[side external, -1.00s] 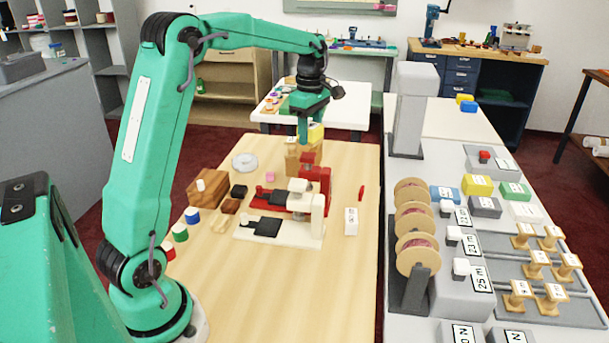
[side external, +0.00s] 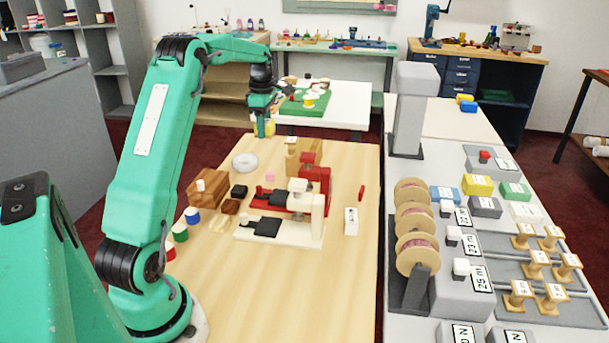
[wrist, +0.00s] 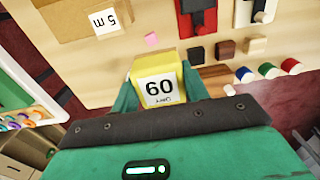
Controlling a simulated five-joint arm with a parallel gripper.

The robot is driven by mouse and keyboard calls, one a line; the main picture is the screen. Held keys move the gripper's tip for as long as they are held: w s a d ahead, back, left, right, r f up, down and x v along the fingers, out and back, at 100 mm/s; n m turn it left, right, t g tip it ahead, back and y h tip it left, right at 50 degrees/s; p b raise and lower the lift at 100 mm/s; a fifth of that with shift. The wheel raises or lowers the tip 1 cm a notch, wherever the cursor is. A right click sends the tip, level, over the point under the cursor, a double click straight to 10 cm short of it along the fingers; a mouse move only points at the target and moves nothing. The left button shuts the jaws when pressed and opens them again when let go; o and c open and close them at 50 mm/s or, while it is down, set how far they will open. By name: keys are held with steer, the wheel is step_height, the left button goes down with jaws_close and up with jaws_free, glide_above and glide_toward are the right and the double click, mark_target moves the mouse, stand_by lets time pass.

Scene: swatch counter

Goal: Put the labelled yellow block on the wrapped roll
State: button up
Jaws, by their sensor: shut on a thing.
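The yellow block (wrist: 141,67) is between my fingers in the wrist view, its white label reading 60. My gripper (wrist: 158,92) is shut on it. In the side view my gripper (side external: 264,126) is over the far left part of the wooden table, and a little of the yellow block (side external: 271,128) shows there. A pale grey ring-shaped roll (side external: 244,163), which looks like the wrapped roll, lies flat on the table, lower in the picture and slightly left of my gripper. I cannot make out the roll in the wrist view.
A tan box (side external: 292,158) with a 5 m label in the wrist view (wrist: 103,20) stands right of my gripper. A pink block (side external: 269,177), a wooden block (side external: 208,188) and small dark blocks (side external: 239,192) lie near the roll. Red and white devices (side external: 312,200) stand further right.

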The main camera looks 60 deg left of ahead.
steer(key=shift+f, duration=1.1)
glide_above(242, 162)
step_height(242, 162, down, 7)
steer(key=shift+s, duration=0.1)
steer(key=shift+d+f, duration=0.1)
steer(key=shift+f, duration=1.9)
steer(key=shift+f, duration=0.15)
steer(key=o, duration=1)
step_height(242, 162, up, 12)
steer(key=shift+r, duration=0.2)
